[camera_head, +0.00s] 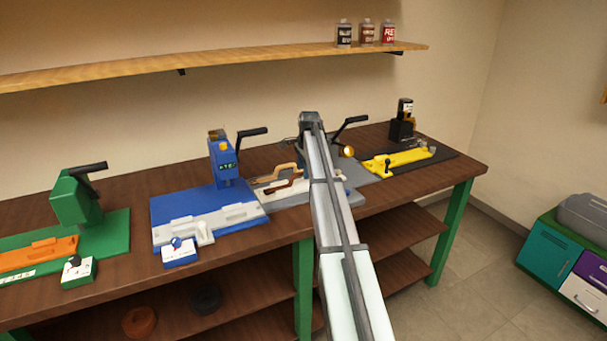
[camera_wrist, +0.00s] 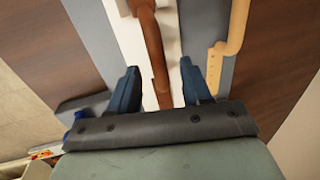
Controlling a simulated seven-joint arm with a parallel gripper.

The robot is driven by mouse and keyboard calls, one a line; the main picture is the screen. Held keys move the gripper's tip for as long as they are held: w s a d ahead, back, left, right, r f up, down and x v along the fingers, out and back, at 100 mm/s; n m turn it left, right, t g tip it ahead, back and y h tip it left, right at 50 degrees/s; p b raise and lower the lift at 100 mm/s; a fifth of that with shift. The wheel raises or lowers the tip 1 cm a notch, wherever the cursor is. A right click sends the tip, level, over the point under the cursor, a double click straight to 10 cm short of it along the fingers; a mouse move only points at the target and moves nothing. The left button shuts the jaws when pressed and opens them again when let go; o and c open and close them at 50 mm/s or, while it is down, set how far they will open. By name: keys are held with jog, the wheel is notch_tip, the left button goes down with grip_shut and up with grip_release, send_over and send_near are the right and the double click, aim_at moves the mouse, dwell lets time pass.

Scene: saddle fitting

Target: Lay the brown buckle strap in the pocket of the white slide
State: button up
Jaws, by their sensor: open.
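The brown buckle strap (camera_wrist: 153,45) runs lengthwise over the white slide (camera_wrist: 170,35) in the wrist view. It also shows in the head view (camera_head: 285,184), on the white slide beside the grey press. My gripper (camera_wrist: 160,87) is open, one blue finger on each side of the strap's near end, with gaps between fingers and strap. Whether the strap sits down in the pocket or on top of it, I cannot tell. In the head view my arm hides the gripper and part of the slide.
A tan strap (camera_wrist: 238,30) with holes lies close to the right finger. On the bench, a blue press (camera_head: 222,160) stands left of the grey station, a green press (camera_head: 75,198) farther left, and a yellow slide (camera_head: 398,160) at right.

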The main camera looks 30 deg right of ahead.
notch_tip(320, 180, up, 9)
jog(key=s, duration=0.2)
jog(key=shift+r, duration=0.15)
